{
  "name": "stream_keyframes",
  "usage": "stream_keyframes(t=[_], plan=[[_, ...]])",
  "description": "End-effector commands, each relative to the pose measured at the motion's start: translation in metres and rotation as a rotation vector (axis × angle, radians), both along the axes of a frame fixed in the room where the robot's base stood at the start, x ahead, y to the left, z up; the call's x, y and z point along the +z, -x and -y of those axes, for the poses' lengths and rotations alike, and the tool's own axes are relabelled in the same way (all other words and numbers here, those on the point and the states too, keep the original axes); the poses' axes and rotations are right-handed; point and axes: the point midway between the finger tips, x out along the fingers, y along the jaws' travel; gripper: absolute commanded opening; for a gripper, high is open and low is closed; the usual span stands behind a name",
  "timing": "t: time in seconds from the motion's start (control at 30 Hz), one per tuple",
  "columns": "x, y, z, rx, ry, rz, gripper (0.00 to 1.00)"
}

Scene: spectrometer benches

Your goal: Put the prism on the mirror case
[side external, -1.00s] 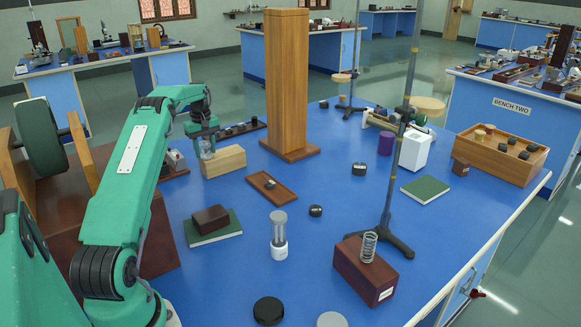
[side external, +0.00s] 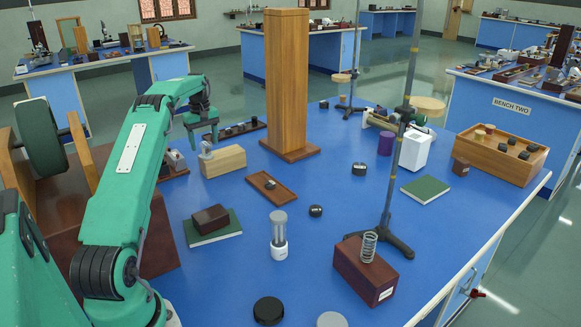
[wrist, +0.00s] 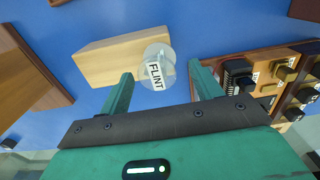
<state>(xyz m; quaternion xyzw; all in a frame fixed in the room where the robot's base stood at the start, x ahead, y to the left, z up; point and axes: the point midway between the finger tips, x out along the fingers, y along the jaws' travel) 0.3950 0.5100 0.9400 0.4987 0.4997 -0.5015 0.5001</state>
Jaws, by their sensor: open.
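The prism is a clear piece with a white FLINT label (wrist: 155,69) in the wrist view. In the side view the prism (side external: 206,150) rests at the left end of the top of a pale wooden box (side external: 225,162), which I take for the mirror case, though I can read no label on it. The wooden box (wrist: 110,60) also shows in the wrist view, with the prism at its right end. My gripper (side external: 202,139) is open and empty just above the prism. In the wrist view its fingers (wrist: 161,83) are spread with the prism beyond their tips.
A tall wooden column (side external: 287,85) stands right of the box. A brown tray (side external: 271,187) lies in front.

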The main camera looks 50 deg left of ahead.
Motion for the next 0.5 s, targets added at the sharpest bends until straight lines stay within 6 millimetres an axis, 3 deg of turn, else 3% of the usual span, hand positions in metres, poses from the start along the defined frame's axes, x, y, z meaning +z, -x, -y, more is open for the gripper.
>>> stream_keyframes(t=[0.2,0.5], plan=[[0.035,-0.001,-0.001,0.000,-0.003,0.002,0.64],[0.068,-0.001,0.000,0.000,0.000,0.000,0.64]])
